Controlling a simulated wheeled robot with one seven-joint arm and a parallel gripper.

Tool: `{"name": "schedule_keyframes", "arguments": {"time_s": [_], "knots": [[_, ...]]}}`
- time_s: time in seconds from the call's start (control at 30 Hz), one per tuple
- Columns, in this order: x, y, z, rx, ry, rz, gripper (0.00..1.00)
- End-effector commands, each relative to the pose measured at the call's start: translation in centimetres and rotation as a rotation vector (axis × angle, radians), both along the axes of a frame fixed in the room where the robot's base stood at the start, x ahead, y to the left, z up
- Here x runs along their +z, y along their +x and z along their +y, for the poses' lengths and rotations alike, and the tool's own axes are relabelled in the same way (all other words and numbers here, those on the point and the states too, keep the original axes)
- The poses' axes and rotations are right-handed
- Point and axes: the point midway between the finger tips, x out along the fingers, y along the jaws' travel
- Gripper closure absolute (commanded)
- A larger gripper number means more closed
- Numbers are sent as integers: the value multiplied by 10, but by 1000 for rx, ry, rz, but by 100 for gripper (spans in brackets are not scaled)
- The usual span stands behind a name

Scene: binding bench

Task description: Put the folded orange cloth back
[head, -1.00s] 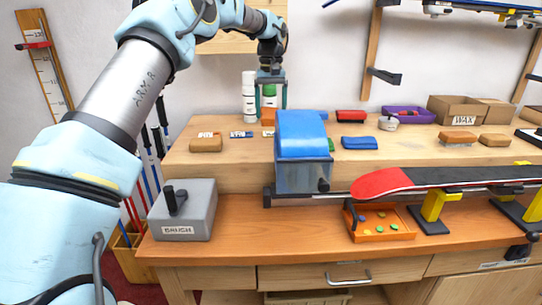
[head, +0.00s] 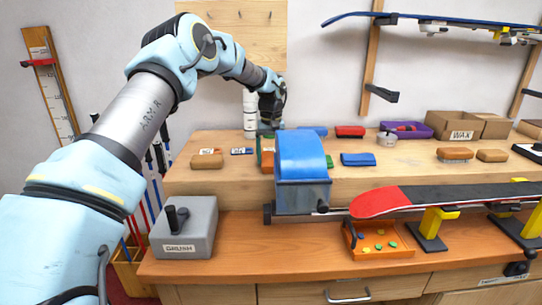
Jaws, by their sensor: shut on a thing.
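The machine hides part of the cloth and the right finger, so I cannot tell if the cloth touches the shelf.
The blue-topped machine (head: 302,165) stands close in front of my gripper. A tan block (head: 207,161) lies to the left, with small labels behind. White bottles (head: 250,112) stand behind. A blue folded cloth (head: 358,159) lies to the right.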

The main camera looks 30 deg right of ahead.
Motion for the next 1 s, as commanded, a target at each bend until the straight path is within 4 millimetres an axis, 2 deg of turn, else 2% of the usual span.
{"name": "schedule_keyframes", "arguments": {"time_s": [0.1,0.13,0.27,0.47,0.63,0.77,1.0], "knots": [[-3,0,0,0,0,0,68],[-3,0,0,0,0,0,14],[-3,0,0,0,0,0,0],[-2,0,0,0,0,0,0],[7,1,0,0,-1,-3,0],[28,1,-1,0,-2,-4,0],[79,1,-1,1,-2,-2,0]]}}
